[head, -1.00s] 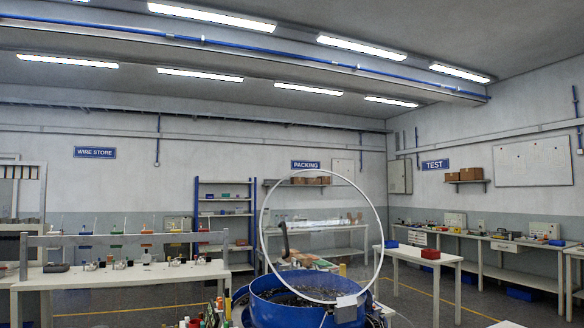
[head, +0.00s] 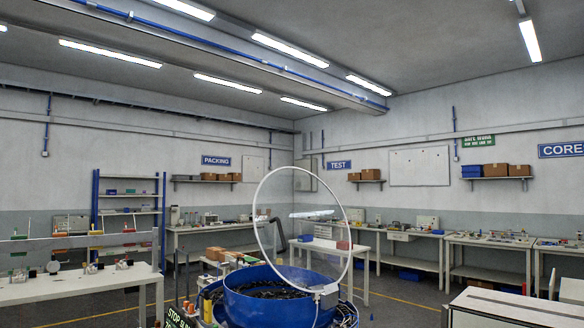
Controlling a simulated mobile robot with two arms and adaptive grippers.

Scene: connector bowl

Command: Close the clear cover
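The clear cover (head: 258,222) is a transparent disc with a white rim. It stands raised, nearly upright and slightly tilted, above the blue bowl (head: 244,307). A grey hinge block (head: 326,294) sits at the bowl's right edge, at the bottom of the cover. A dark curved handle (head: 279,233) shows at the cover's left part. The bowl is open at the top and holds dark small parts. Neither of my grippers is in view.
A long white bench (head: 80,289) is on the left and a pale table (head: 510,308) is at the lower right. A small table with a red bin (head: 343,245) stands behind the bowl. Dark floor (head: 400,300) is open to the bowl's right.

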